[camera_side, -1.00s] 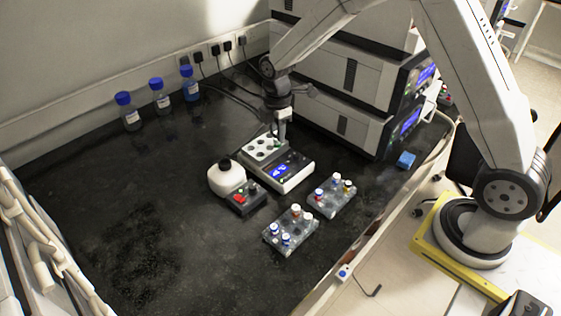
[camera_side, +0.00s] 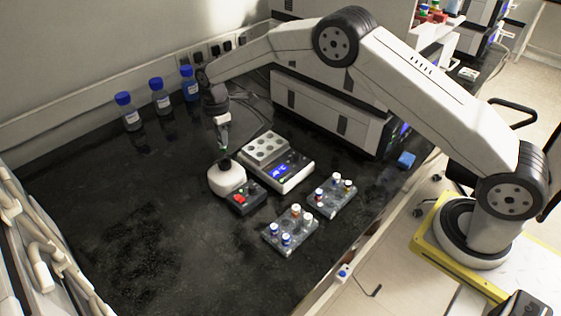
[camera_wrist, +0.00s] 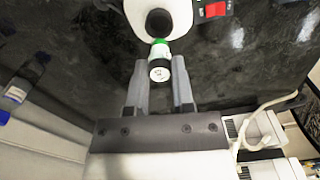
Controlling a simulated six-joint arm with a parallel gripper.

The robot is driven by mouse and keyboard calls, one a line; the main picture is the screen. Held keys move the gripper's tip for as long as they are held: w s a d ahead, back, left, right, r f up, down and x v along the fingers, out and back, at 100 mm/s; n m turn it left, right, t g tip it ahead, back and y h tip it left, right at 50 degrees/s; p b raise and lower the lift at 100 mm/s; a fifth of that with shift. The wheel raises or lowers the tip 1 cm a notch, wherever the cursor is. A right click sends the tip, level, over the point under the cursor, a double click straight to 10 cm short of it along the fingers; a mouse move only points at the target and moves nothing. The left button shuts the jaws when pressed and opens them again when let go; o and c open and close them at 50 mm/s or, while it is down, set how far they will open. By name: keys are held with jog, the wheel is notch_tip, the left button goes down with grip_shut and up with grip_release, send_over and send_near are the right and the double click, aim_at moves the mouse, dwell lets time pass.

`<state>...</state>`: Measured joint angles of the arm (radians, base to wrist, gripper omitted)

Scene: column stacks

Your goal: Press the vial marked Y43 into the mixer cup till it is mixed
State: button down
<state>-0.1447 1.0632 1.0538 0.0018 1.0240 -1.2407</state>
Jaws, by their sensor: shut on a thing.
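The mixer (camera_side: 228,180) is a white rounded body with a dark cup (camera_side: 224,163) on top and a control box with a red switch. My gripper (camera_side: 223,143) is above the mixer cup, pointing down. It is shut on a vial with a green cap (camera_wrist: 160,63); the vial also shows as a small green spot in the side view (camera_side: 225,153). In the wrist view the vial lies between the fingertips, its green end towards the dark cup (camera_wrist: 159,22). The mark on the vial's end is too small to read surely. Whether the vial touches the cup is unclear.
A heating block with a blue display (camera_side: 278,162) stands right of the mixer. Two racks of capped vials, the front one (camera_side: 290,232) and the right one (camera_side: 333,196), stand nearer the bench edge. Blue-capped bottles (camera_side: 160,97) stand by the wall. The bench's left part is clear.

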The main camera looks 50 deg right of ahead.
aim_at(223, 150)
jog(key=shift+w+a, duration=0.1)
jog(key=shift+a, duration=0.05)
jog(key=shift+f, duration=0.25)
jog(key=shift+f, duration=1.7)
